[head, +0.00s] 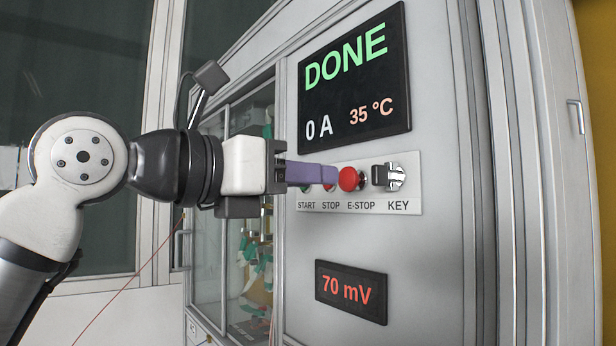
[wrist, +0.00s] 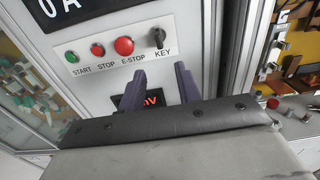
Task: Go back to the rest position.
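My gripper (head: 328,174) is in front of the button panel (head: 425,190) of a grey cabinet, its purple fingers pointing at it. In the head view the fingers overlap the START and STOP buttons and hide most of them. In the wrist view my gripper (wrist: 160,78) has its two fingers apart with nothing between them, below the panel's row of controls. That view shows the green START button (wrist: 71,57), red STOP button (wrist: 97,50), red E-STOP (wrist: 124,46) and dark key switch (wrist: 157,39) clear of the fingers.
The upper display (head: 355,95) reads DONE, 0 A and 35 °C. A lower display (head: 351,291) reads 70 mV. A glass-fronted compartment (head: 207,265) with green and white parts is behind and below my gripper. Metal frame posts (head: 470,120) stand right of the panel.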

